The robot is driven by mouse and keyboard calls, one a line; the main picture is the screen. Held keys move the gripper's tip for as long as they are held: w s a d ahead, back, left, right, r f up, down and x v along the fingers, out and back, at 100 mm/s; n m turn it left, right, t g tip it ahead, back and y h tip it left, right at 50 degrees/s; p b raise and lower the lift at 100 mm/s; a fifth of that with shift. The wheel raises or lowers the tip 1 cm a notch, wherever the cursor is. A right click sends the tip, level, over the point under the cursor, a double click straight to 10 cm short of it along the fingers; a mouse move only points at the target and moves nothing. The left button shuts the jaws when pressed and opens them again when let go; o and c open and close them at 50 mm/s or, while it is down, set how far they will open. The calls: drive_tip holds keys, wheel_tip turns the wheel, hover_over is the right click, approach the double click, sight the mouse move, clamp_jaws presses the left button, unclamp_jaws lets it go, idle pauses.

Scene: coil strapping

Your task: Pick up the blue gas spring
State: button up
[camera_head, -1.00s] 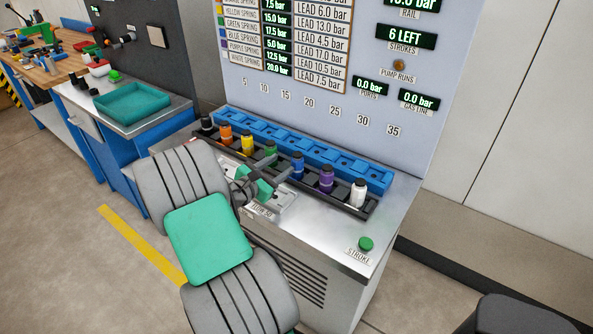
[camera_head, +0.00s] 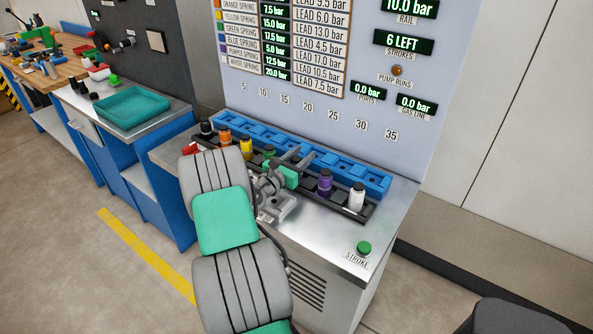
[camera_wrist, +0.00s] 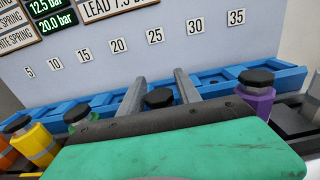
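The blue gas spring stands in the black rack (camera_head: 372,208), in the place between the green spring (camera_wrist: 80,118) and the purple spring (camera_wrist: 257,97). In the wrist view only its black hexagonal cap (camera_wrist: 158,98) shows; its blue body is hidden behind my gripper. My gripper (camera_wrist: 160,85) is open. Its two grey fingers lie on either side of the cap, with a visible gap on each side. In the head view my gripper (camera_head: 299,161) covers the blue spring's place.
The yellow spring (camera_head: 246,145), orange spring (camera_head: 225,136) and white spring (camera_head: 356,197) stand in the same row. A blue slotted rail (camera_head: 345,170) runs behind, below the upright panel (camera_head: 325,95). A green STROKE button (camera_head: 364,248) sits on the clear metal top at front right.

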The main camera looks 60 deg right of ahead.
clamp_jaws()
drive_tip(key=shift+r, duration=0.1)
idle(0.5)
